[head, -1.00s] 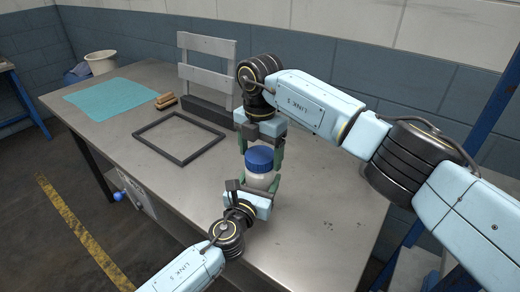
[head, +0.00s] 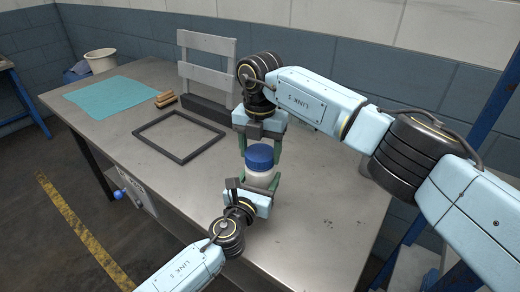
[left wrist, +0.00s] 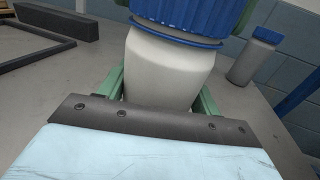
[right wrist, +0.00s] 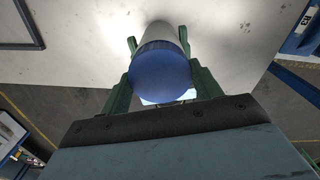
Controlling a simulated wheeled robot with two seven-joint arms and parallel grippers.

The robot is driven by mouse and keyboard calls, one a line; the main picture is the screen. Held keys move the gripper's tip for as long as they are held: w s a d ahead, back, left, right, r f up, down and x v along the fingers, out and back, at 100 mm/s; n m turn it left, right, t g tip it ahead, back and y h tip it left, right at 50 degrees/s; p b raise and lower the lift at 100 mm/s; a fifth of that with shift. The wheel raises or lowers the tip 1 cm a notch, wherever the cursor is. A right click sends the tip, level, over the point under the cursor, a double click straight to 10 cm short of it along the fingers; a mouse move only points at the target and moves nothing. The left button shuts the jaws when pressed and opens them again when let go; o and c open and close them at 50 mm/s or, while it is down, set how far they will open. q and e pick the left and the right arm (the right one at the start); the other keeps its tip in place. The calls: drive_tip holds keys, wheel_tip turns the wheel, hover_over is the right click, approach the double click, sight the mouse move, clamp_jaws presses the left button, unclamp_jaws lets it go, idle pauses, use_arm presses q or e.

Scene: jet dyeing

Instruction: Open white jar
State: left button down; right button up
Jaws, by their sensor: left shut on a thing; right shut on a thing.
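The white jar (head: 257,178) with a blue screw lid (head: 259,156) stands upright at the middle of the metal table. The lid is on the jar. My left gripper (head: 259,186) is shut on the jar body from the front; in the left wrist view the white body (left wrist: 167,68) sits between its green fingers. My right gripper (head: 262,146) comes from above and behind, its green fingers on either side of the blue lid (right wrist: 161,76), shut on it. The fingertips are partly hidden behind the jar in the head view.
A dark rectangular frame (head: 160,150) lies flat to the left. A cyan cloth (head: 110,97), brown blocks (head: 165,99) and a white bucket (head: 101,61) are farther left. The table's front is clear.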

drive_tip(key=o, duration=1.1)
drive_tip(key=shift+r, duration=2.35)
drive_tip(key=shift+c, duration=0.4)
wheel_tip(320, 180, up, 3)
drive_tip(key=m, duration=0.3)
drive_tip(key=shift+f, duration=0.45)
wheel_tip(320, 180, down, 7)
drive_tip(key=shift+r, duration=0.1)
drive_tip(key=shift+c, duration=0.2)
